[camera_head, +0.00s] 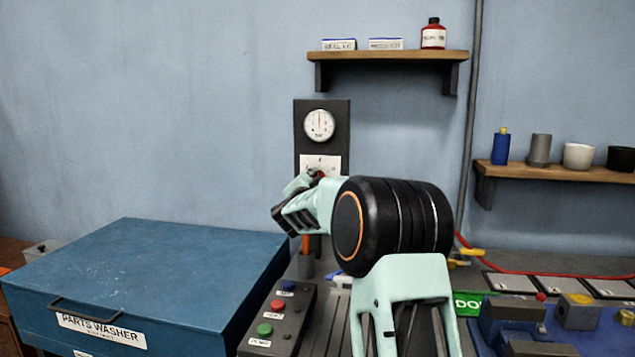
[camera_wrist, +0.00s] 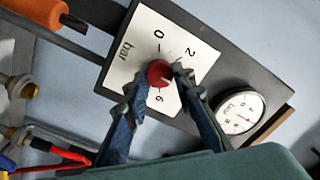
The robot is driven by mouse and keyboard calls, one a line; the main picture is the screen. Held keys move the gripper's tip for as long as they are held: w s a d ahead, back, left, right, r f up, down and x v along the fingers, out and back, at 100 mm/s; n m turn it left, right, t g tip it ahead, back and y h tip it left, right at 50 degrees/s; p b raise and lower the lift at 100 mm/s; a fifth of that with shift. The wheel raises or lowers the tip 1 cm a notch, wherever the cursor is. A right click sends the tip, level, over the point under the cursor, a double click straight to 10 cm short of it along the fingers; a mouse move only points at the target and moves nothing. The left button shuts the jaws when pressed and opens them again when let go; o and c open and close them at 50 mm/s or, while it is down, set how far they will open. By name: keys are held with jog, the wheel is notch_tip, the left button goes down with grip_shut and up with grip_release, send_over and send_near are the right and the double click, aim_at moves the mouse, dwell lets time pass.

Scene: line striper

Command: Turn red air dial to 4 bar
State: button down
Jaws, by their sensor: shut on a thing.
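The red air dial (camera_wrist: 158,73) sits on a white scale plate (camera_wrist: 140,48) marked "bar". The numbers 0, 2 and 6 show; the place between 2 and 6 is hidden behind a finger. A pale mark on the dial seems to point to the lower right, toward that hidden part; its exact reading is unclear. My gripper (camera_wrist: 156,83) is shut on the dial, one finger on each side. In the head view the dial (camera_head: 321,174) is mostly hidden behind my gripper (camera_head: 309,180). A round gauge (camera_head: 319,125) above it has its needle about straight up.
A blue parts washer (camera_head: 150,275) stands at the lower left. A button box (camera_head: 278,318) is in front of the panel. A shelf (camera_head: 390,56) hangs above right, and another shelf (camera_head: 555,172) holds several containers. An orange handle (camera_wrist: 38,12) is near the panel.

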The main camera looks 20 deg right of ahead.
jog(key=c, duration=1.6)
grip_release()
jog(key=v, duration=1.2)
